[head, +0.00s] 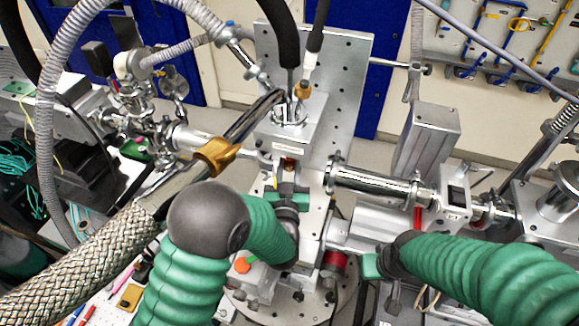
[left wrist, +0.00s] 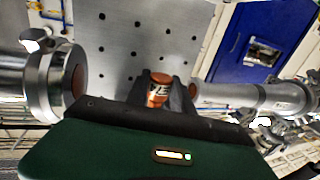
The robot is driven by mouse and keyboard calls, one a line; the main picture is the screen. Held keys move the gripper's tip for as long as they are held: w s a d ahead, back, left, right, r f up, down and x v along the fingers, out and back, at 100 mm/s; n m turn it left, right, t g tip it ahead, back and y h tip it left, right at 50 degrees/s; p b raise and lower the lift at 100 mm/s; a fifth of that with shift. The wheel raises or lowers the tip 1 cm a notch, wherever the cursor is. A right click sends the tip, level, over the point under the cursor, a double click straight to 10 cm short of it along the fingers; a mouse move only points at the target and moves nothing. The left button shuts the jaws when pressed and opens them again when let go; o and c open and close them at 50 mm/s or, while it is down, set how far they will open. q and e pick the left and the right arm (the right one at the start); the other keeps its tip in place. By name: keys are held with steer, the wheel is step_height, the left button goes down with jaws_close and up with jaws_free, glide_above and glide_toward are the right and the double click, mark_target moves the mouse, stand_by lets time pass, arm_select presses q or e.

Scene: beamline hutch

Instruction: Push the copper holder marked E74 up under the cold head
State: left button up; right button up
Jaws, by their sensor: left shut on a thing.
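The copper holder (left wrist: 158,88) is a small copper-coloured piece with a dark marking on a pale label, too small to read surely. In the left wrist view it stands between the two dark fingers of my left gripper (left wrist: 160,97), which is shut on it. In the head view only a bit of copper (head: 290,163) shows above my left gripper (head: 289,178), directly below the silver block of the cold head (head: 291,128). Any gap between holder and cold head is hard to judge. My right gripper (head: 373,268) is lower right, partly hidden, its fingers unclear.
Steel beam pipes flank the holder, one at right (head: 380,187) and one at left (head: 200,139). A perforated metal plate (head: 338,75) stands behind. A braided hose (head: 90,252) with a brass fitting (head: 217,157) crosses close by my left arm. Room around the gripper is tight.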

arm_select(q)
steer(key=shift+r+p, duration=0.35)
steer(key=shift+r, duration=0.25)
stand_by(0.3)
steer(key=o, duration=0.5)
steer(key=shift+o, duration=1.3)
steer(key=o, duration=0.5)
steer(key=shift+c, duration=0.7)
